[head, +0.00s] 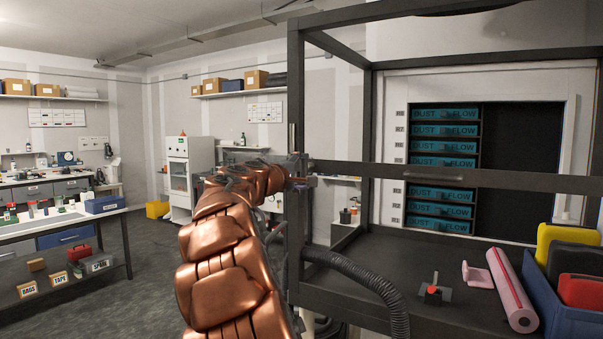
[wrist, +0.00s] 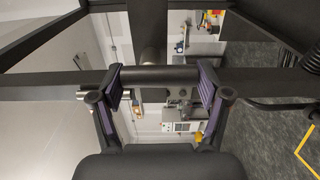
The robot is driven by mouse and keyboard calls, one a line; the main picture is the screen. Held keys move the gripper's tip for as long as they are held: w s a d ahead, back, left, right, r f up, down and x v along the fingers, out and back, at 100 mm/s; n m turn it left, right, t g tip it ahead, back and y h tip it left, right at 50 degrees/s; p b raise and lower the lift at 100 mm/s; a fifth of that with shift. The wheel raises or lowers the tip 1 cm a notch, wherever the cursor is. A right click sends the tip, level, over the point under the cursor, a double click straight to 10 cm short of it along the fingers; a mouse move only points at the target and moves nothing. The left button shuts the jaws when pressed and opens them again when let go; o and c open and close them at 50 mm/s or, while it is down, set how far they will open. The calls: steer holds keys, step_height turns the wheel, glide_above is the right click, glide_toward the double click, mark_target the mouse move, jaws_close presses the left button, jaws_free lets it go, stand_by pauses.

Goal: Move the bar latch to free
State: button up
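A dark bar (head: 510,181) crosses the front of the black frame, with a small grip piece (head: 433,176) near its middle. Its left end meets the corner post (head: 296,75). I cannot tell the latch's setting. My gripper is at that post in the head view, mostly hidden by my copper-coloured arm. In the wrist view my gripper (wrist: 160,86) is open, its purple-padded fingers wide apart. A dark cylindrical length (wrist: 160,74) lies across the gap between the pads; I cannot tell whether they touch it. A short metal pin (head: 291,138) stands just above the gripper.
A corrugated hose (head: 365,275) curves below the bar. Open floor (head: 150,250) lies left.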

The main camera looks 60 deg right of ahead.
steer(key=o, duration=0.3)
steer(key=a, duration=1.2)
steer(key=shift+s, duration=0.2)
stand_by(0.5)
steer(key=s+a+f+m+y, duration=0.1)
steer(key=s+a+f+y, duration=0.4)
steer(key=a+f, duration=0.65)
steer(key=s+a+f+m+y, duration=0.2)
steer(key=s+a+f+y, duration=0.45)
steer(key=f, duration=0.75)
steer(key=s+a+f+y, duration=0.2)
steer(key=s+a+f, duration=0.2)
steer(key=a, duration=0.5)
steer(key=s+a+f+n+g+y, duration=0.1)
steer(key=s+a+f+y, duration=0.1)
steer(key=s+a+f, duration=0.3)
steer(key=s+a+f+n+g+y, duration=0.1)
steer(key=s+a+f, duration=0.3)
steer(key=a, duration=0.9)
steer(key=shift+s+f+y, duration=0.2)
steer(key=shift+f+y, duration=0.55)
steer(key=shift+f, duration=0.15)
